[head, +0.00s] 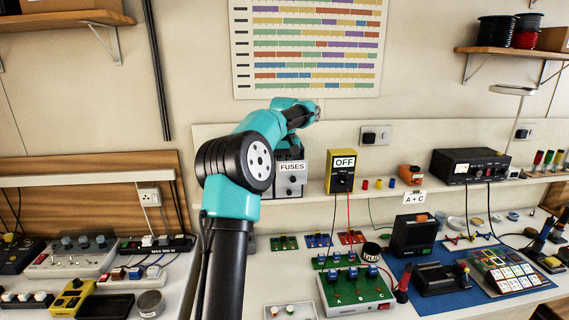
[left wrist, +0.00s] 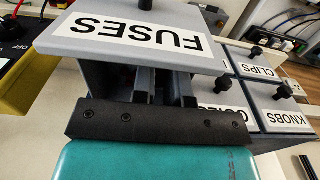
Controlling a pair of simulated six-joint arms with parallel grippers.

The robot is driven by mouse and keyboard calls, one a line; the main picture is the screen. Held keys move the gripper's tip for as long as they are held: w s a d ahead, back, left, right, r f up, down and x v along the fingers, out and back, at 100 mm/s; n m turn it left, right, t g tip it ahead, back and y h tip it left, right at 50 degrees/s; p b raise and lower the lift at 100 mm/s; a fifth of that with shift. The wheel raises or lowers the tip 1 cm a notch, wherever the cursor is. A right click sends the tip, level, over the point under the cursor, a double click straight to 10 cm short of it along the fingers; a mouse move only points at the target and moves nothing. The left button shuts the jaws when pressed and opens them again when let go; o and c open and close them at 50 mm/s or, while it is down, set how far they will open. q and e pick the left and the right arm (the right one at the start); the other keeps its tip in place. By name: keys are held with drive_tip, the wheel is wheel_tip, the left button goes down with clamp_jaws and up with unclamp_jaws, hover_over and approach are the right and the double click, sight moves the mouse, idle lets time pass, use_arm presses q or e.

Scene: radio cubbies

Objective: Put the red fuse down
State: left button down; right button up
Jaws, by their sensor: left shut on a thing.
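My left gripper (left wrist: 164,84) reaches in behind the front panel of the FUSES drawer (left wrist: 135,38) in the left wrist view. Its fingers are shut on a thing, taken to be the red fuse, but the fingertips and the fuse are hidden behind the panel. My right gripper is not in view.
Drawers labelled CLIPS (left wrist: 257,70) and KNOBS (left wrist: 286,120) sit beside the FUSES drawer. A yellow OFF meter (head: 342,171) with leads stands just right of it. A green board (head: 355,290) and several devices crowd the bench below.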

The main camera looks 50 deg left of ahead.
use_arm(q)
drive_tip(key=shift+f, duration=0.3)
drive_tip(key=c, duration=1.4)
unclamp_jaws()
drive_tip(key=shift+r, duration=0.1)
